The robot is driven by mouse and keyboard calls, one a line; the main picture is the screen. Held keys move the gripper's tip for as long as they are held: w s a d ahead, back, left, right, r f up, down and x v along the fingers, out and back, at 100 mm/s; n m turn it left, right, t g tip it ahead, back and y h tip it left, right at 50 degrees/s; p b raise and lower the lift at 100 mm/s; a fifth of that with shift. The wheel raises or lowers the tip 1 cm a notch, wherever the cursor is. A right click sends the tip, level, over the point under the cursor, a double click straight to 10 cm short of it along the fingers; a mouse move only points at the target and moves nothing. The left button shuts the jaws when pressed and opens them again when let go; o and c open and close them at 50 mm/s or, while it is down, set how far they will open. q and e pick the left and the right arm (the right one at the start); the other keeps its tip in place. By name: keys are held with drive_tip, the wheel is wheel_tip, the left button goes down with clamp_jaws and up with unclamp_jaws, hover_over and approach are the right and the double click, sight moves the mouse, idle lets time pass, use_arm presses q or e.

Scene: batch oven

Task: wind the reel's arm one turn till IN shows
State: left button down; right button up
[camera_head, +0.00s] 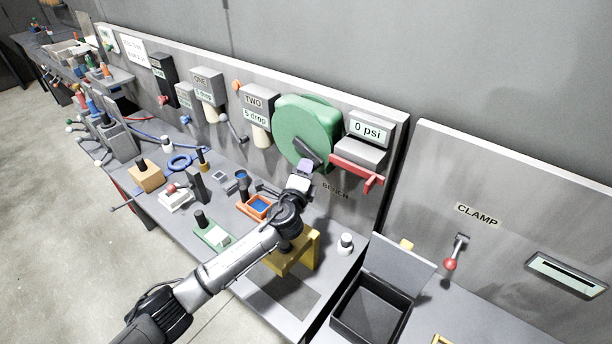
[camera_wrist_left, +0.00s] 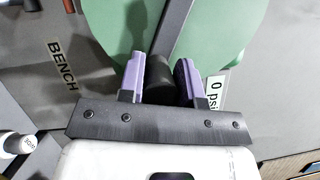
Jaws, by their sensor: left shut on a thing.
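The reel is a green drum (camera_head: 305,122) on the back panel; it also fills the top of the left wrist view (camera_wrist_left: 220,35). Its dark arm (camera_head: 306,150) runs across the drum's face and shows as a dark bar in the wrist view (camera_wrist_left: 172,28). My left gripper (camera_head: 304,167) is at the drum's lower edge. In the wrist view its purple fingers (camera_wrist_left: 160,78) are shut on the dark knob at the arm's end. I see no IN marking on the reel. My right gripper is not in view.
Right of the drum is a grey box reading 0 psi (camera_head: 367,130) above a red bracket (camera_head: 357,171). Grey boxes labelled TWO (camera_head: 254,101) and ONE (camera_head: 206,84) hang to the left. An open black box (camera_head: 372,304) stands at lower right.

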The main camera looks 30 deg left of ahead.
use_arm(q)
drive_tip(key=w+a+f+m+t+h+b, duration=0.1)
drive_tip(key=a+f+m+t+h+b, duration=0.2)
drive_tip(key=m+b, duration=1.2)
drive_tip(key=shift+w+a+f+m+h+b, duration=0.25)
drive_tip(key=shift+a+f+h, duration=0.4)
drive_tip(key=shift+a+h, duration=0.95)
drive_tip(key=shift+s+a, duration=0.1)
drive_tip(key=shift+a, duration=0.05)
drive_tip(key=c, duration=0.8)
unclamp_jaws()
drive_tip(key=shift+r, duration=0.1)
drive_tip(key=v, duration=1.3)
drive_tip(key=shift+s+f, duration=0.3)
drive_tip(key=shift+s, duration=0.05)
